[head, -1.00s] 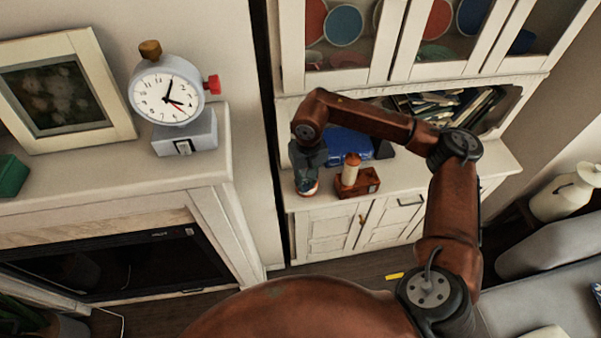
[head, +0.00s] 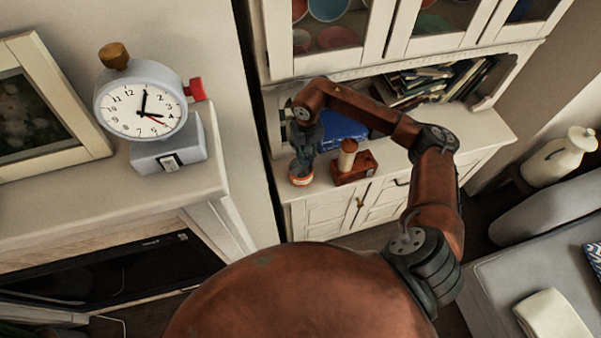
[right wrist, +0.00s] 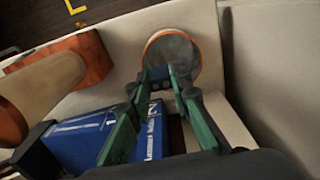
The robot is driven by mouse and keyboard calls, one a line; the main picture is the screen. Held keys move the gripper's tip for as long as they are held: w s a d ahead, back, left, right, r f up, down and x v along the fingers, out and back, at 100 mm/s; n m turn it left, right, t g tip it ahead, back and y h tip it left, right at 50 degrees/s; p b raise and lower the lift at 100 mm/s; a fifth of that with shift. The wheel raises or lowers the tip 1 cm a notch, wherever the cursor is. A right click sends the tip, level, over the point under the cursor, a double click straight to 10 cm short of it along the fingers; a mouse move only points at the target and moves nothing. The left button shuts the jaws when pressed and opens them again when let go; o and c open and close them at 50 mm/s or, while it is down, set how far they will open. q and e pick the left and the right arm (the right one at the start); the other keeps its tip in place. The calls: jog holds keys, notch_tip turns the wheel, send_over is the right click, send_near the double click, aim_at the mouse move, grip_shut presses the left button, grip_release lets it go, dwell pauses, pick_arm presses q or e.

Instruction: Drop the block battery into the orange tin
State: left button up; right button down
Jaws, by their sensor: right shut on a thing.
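The orange tin (head: 301,179) stands on the white cabinet's counter, near its left front corner. In the right wrist view it shows as a round open mouth with a thin orange rim (right wrist: 202,58). My right gripper (head: 302,160) points down right above the tin. In the wrist view its green fingers (right wrist: 164,76) are shut on a small grey-blue piece, the block battery (right wrist: 160,73), which lines up with the near side of the tin's mouth. The fingers hide most of the battery. My left gripper is in neither view.
A brown wooden grinder-like object (head: 354,168) stands just right of the tin. A blue box (head: 343,128) lies behind my right gripper. Books (head: 425,85) fill the shelf behind. A mantel with a clock (head: 142,105) is at the left.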

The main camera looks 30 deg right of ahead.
jog(key=shift+f, duration=1.3)
jog(key=c, duration=2.1)
grip_release()
jog(key=o, duration=0.4)
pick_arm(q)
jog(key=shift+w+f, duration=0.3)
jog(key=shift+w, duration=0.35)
pick_arm(e)
jog(key=shift+r, duration=0.25)
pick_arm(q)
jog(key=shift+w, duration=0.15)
pick_arm(e)
notch_tip(320, 180, up, 12)
jog(key=shift+f, duration=0.2)
